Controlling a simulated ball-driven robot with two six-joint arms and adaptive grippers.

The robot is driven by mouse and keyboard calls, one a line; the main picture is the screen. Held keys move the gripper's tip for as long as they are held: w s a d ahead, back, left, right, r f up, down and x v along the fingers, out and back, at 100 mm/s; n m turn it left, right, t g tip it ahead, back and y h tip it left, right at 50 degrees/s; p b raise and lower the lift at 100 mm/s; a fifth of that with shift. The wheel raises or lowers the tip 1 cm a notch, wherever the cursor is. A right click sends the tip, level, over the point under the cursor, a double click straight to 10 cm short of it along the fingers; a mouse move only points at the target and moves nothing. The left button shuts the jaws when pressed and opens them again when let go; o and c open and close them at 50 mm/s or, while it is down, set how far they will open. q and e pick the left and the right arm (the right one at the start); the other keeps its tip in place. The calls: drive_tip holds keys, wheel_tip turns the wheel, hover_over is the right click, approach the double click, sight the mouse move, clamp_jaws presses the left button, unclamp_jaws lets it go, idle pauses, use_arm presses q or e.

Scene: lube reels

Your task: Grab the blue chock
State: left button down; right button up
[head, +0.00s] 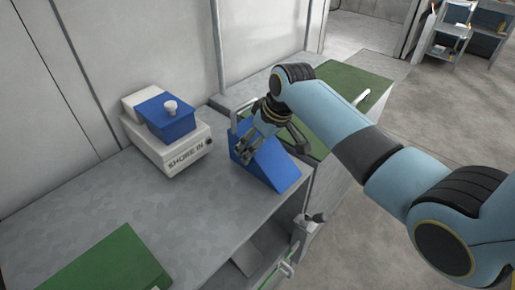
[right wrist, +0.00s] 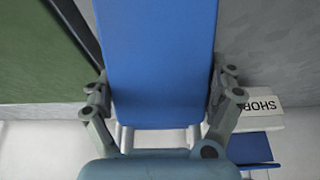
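The blue chock (head: 266,168) is a wedge resting on the grey counter, near its right edge, in the middle of the head view. My right gripper (head: 275,150) reaches down over it from the right, with fingers on either side of it. In the right wrist view the chock (right wrist: 158,60) fills the space between the two fingers of my right gripper (right wrist: 162,88). The fingers lie very close to its two sides; whether they press on it is not clear. The far ends of the fingers are partly hidden. My left gripper is not in view.
A white device marked SHORE IN with a blue top (head: 170,122) stands left of the chock by the wall. A green panel (head: 345,95) lies behind it, and another green panel (head: 110,266) is at the front left. The counter (head: 190,205) between is clear.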

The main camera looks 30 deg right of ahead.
drive_tip(key=c, duration=0.4)
drive_tip(key=shift+w+r, duration=0.1)
drive_tip(key=shift+r, duration=0.1)
